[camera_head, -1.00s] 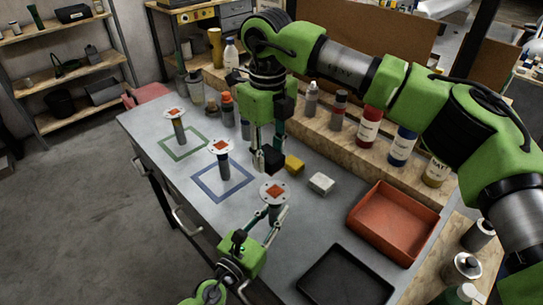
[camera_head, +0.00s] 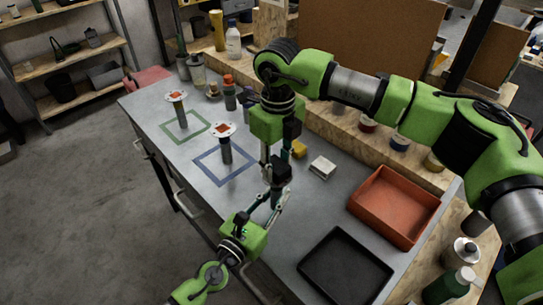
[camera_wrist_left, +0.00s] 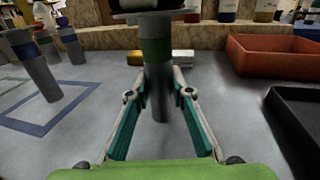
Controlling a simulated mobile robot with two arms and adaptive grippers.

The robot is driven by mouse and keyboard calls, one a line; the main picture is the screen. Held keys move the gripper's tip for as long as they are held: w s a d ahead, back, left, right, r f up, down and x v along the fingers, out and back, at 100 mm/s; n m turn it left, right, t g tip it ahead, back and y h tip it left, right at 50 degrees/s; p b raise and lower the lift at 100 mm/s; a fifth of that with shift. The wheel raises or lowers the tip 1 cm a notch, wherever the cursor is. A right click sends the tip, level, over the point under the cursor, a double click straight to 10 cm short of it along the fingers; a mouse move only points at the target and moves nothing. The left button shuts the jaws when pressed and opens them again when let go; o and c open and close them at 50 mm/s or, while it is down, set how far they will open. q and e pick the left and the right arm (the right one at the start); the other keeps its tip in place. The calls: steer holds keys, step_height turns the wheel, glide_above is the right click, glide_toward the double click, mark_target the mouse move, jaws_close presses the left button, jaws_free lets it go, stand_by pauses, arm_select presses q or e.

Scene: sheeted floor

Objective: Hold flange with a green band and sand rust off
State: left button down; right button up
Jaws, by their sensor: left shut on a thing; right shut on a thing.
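A grey flange pipe with a green band (camera_wrist_left: 155,48) stands upright between the fingers of my left gripper (camera_wrist_left: 160,92), which is shut on it. In the head view my left gripper (camera_head: 271,206) comes from below. My right gripper (camera_head: 277,155) is shut on a black sanding block (camera_head: 281,171) and holds it over the flange's top. The block hides the flange's rust patch; I cannot tell whether they touch. Two other flanges with rusty orange patches stand on the table, one at the green square (camera_head: 176,96) and one at the blue square (camera_head: 223,129).
A red-orange tray (camera_head: 430,222) and a black tray (camera_head: 383,268) lie to the right. A white block (camera_head: 322,167) and a yellow block (camera_head: 299,149) lie behind my grippers. Bottles stand on the wooden ledge (camera_head: 340,138) at the back. The table's left front is clear.

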steer(key=shift+s+d, duration=0.8)
steer(key=w+a, duration=0.2)
steer(key=a, duration=0.1)
steer(key=shift+w, duration=0.4)
steer(key=shift+d+r, duration=0.1)
steer(key=shift+r, duration=3.95)
steer(key=shift+f, duration=0.2)
